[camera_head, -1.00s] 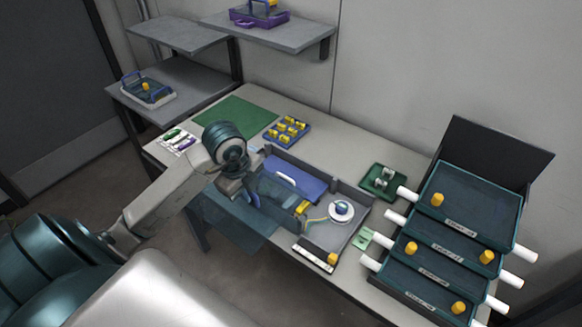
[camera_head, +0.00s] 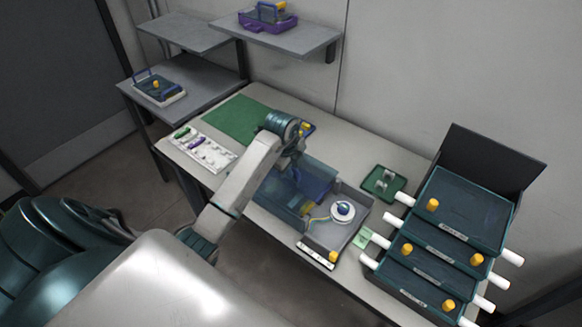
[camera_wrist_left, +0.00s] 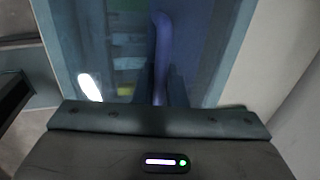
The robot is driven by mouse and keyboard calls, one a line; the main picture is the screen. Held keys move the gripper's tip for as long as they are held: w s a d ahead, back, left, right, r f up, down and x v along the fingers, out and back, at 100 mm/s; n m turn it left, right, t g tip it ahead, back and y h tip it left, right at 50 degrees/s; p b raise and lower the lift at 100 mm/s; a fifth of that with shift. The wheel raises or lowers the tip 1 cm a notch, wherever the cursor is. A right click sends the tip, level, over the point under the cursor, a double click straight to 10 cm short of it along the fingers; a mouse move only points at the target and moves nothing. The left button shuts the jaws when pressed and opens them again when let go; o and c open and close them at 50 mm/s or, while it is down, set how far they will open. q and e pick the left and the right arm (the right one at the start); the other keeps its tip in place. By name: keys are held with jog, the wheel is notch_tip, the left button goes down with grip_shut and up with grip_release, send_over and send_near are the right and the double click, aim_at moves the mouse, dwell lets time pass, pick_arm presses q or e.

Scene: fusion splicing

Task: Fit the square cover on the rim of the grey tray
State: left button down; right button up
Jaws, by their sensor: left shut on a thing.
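The square cover (camera_head: 283,198) is a see-through blue-teal sheet. It is over the left part of the grey tray (camera_head: 358,233) on the table; I cannot tell whether it touches the rim. My left gripper (camera_head: 290,168) is shut on the cover. In the left wrist view a purple-blue handle (camera_wrist_left: 163,45) runs up from between the fingers (camera_wrist_left: 160,92), and the clear cover (camera_wrist_left: 120,50) spreads around it. The tray's right part is uncovered and holds a white round spool (camera_head: 343,211) with a blue middle. The arm hides part of the cover. My right gripper is out of view.
Stacked teal trays (camera_head: 425,268) with white handles and yellow knobs stand at the right. A small green tray (camera_head: 383,184) sits behind the grey tray. A white rack (camera_head: 202,149) and a green mat (camera_head: 238,118) lie at the left. Shelves (camera_head: 275,37) stand behind.

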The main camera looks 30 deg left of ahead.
pick_arm(q)
jog(key=shift+f, duration=0.55)
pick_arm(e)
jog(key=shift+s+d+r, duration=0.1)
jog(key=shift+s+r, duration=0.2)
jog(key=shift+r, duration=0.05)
pick_arm(q)
jog(key=shift+f, duration=0.1)
jog(key=c, duration=1.5)
grip_release()
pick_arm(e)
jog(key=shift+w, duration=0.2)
